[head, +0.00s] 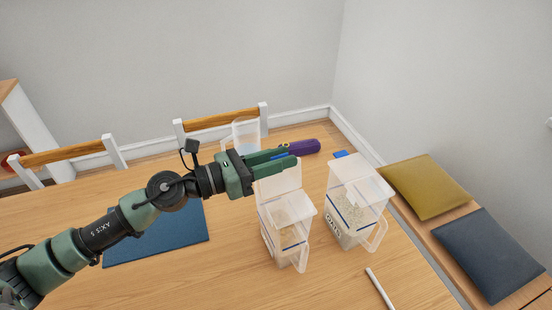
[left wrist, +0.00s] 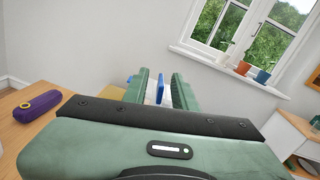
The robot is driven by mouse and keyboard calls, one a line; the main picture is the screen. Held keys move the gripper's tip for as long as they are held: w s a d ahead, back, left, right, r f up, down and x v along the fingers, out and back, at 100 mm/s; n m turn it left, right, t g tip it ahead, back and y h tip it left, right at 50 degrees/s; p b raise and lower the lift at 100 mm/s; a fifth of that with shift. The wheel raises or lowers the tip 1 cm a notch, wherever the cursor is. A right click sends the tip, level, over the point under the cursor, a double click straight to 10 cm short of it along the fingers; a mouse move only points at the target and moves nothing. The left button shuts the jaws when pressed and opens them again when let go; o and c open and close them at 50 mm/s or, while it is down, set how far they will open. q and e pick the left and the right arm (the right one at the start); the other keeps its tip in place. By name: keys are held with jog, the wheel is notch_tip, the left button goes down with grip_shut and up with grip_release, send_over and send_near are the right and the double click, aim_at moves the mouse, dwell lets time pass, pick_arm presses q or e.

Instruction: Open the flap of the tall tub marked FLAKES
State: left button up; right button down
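I cannot confirm which is marked FLAKES. My left gripper (head: 290,160) is at the top of the raised flap. In the left wrist view its fingers (left wrist: 160,92) are apart, with a blue tab (left wrist: 160,88) showing between them. My right gripper is out of view.
A purple case (head: 304,147) and a clear jug (head: 245,133) stand behind the gripper. A blue mat (head: 160,238) lies under my left arm. A white stick (head: 380,288) lies at the front right. A bench with cushions (head: 425,186) is on the right.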

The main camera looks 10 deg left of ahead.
pick_arm(q)
jog(key=shift+s+a+f, duration=0.15)
jog(key=shift+a+f, duration=0.05)
jog(key=shift+a, duration=0.1)
jog(key=b+v, duration=0.4)
jog(key=v, duration=0.3)
jog(key=shift+r+b, duration=0.2)
jog(key=shift+b, duration=0.2)
jog(key=shift+s, duration=0.1)
